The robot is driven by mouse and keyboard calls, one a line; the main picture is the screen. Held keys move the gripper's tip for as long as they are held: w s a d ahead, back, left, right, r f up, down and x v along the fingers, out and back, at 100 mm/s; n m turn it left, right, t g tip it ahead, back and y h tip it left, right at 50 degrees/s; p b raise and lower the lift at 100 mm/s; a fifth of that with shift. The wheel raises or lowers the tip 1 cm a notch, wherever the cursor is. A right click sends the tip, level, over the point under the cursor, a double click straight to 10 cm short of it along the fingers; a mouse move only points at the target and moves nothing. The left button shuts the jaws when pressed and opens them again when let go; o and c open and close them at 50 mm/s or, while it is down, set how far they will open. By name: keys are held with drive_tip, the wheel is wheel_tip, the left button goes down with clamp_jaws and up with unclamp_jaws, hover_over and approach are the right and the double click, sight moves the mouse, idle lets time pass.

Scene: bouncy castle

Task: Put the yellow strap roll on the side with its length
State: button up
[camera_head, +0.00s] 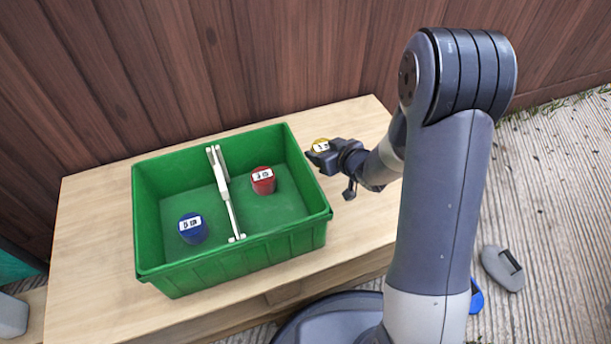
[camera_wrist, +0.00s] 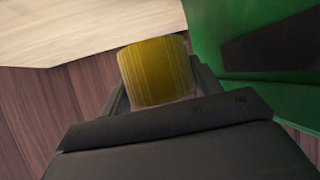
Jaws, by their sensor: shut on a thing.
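The yellow strap roll (camera_head: 321,145) is held in my gripper (camera_head: 314,156), just beyond the right wall of the green crate (camera_head: 290,249). Its white label shows in the head view. In the wrist view the yellow roll (camera_wrist: 157,71) sits between the two dark fingers of my gripper (camera_wrist: 160,84), which are shut on it. A white divider (camera_head: 223,185) splits the crate into two sides. A blue roll (camera_head: 193,232) with a label stands in the left side. A red roll (camera_head: 263,183) with a label stands in the right side. The label writing is too small to read surely.
The crate stands on a wooden table (camera_head: 90,215) against a brown plank wall (camera_head: 200,60). The crate's green wall (camera_wrist: 225,35) is close beside the roll in the wrist view. A grey object (camera_head: 503,268) lies on the ground at right. Both crate sides have bare floor.

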sight(322, 180)
wheel_tip(322, 180, down, 9)
drive_tip(key=b, duration=0.3)
drive_tip(key=shift+r+b, duration=0.15)
drive_tip(key=shift+b, duration=0.25)
drive_tip(key=o, duration=1.1)
